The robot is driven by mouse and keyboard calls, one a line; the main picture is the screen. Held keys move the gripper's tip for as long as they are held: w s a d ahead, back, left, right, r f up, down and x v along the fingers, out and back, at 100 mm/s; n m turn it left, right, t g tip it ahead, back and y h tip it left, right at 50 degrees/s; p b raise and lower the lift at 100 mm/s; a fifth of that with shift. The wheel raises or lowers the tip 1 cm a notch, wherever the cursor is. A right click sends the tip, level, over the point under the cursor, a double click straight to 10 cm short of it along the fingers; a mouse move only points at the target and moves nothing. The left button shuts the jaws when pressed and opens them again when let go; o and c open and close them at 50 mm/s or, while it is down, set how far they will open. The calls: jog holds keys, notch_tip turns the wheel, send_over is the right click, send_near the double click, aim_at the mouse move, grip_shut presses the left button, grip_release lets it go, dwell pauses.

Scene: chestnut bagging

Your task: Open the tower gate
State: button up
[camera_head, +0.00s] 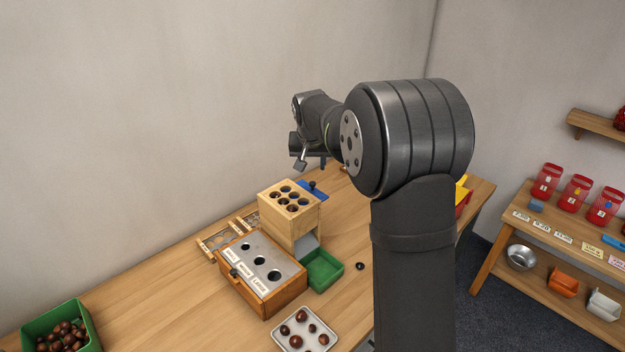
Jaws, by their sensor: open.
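The wooden tower (283,222) stands mid-table, with several round holes in its top; dark round things sit in some of them. A blue plate with a small black knob (313,190) shows at the tower's back right; I cannot tell whether it is the gate or how it joins the tower. A grey sloping piece (308,244) is at the tower's lower right side, above a green tray (325,270). My gripper (302,165) is open, above and behind the tower, near the blue plate in the picture and apart from the tower. Its fingers are small and partly hidden.
A wooden box (284,299) with a grey holed lid and labels stands in front of the tower. A white tray (278,335) holds chestnuts. A green bin (93,325) of chestnuts is at left. A loose dark ball (360,266) lies on the table.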

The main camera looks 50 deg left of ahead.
aim_at(313, 182)
jog(key=x, duration=0.9)
grip_shut()
